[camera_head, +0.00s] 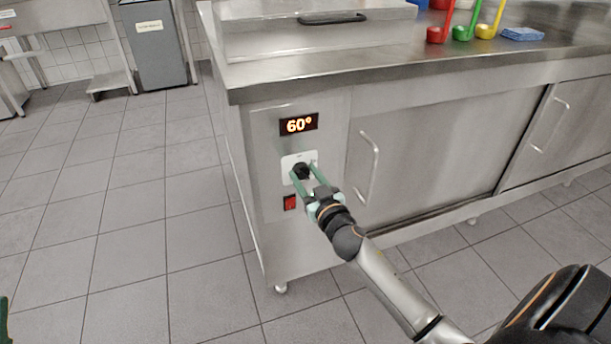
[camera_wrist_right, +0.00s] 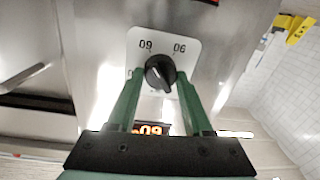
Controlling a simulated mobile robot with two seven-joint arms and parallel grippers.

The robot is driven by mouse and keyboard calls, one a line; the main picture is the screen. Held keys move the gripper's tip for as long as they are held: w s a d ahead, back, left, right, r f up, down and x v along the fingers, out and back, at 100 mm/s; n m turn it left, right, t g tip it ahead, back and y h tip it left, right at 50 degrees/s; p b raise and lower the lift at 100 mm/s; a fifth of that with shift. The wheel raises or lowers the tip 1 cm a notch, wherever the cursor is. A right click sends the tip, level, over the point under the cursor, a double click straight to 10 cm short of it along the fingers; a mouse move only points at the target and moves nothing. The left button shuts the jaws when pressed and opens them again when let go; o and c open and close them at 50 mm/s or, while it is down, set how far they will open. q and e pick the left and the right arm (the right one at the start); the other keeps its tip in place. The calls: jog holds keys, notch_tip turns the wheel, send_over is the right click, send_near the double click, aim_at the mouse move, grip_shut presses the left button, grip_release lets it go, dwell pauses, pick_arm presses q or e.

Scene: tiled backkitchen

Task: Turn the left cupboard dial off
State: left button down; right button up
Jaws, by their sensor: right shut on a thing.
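The dial (camera_head: 301,171) is a black round knob on a white plate on the left end of the steel cupboard's front. The display (camera_head: 299,124) above it reads 60°. My right gripper (camera_head: 304,173) has its green fingers on either side of the knob and is shut on it. A bit of green at the left edge of the head view (camera_head: 3,320) seems to be my left gripper, mostly cut off.
A red switch (camera_head: 290,203) sits just below the dial. A sliding door with a vertical handle (camera_head: 367,168) is right of it. Red, green and yellow ladles (camera_head: 463,32) and a blue cloth (camera_head: 522,34) are on the counter. The tiled floor (camera_head: 130,220) to the left is clear.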

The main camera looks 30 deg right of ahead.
grip_shut()
